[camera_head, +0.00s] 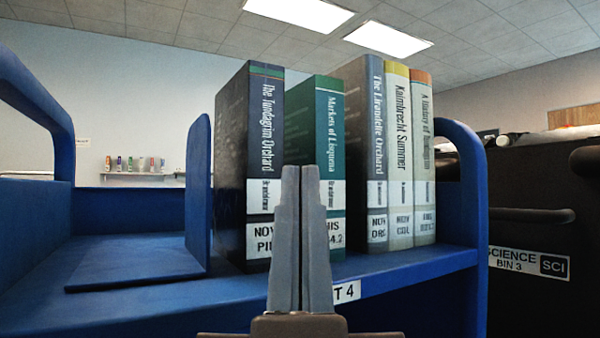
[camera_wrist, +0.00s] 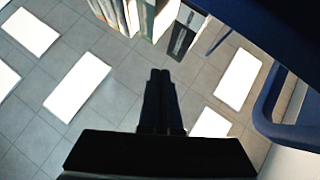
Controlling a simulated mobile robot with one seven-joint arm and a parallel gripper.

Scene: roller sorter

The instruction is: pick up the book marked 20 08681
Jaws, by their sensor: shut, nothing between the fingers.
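No book in view shows a readable 20 08681 mark. Several books stand upright on a blue shelf (camera_head: 400,268) in the head view: dark navy The Tundagrim Orchard (camera_head: 264,130), green Markets of Lisquena (camera_head: 329,130), grey-blue The Lirandelle Orchard (camera_head: 376,140), cream Kalmbrecht Summer (camera_head: 399,150) and pale A History (camera_head: 422,150). My gripper (camera_head: 301,170) is shut and empty, in front of the navy and green books. It hides part of their labels. In the wrist view my gripper (camera_wrist: 160,74) points towards a dark book (camera_wrist: 182,38) with a white label.
A blue bookend (camera_head: 198,190) stands left of the books, with bare shelf beside it. A blue end panel (camera_head: 464,185) closes the right side. A dark bin (camera_head: 540,230) labelled Science Bin 3 is at right. Small items sit on a far shelf (camera_head: 140,174).

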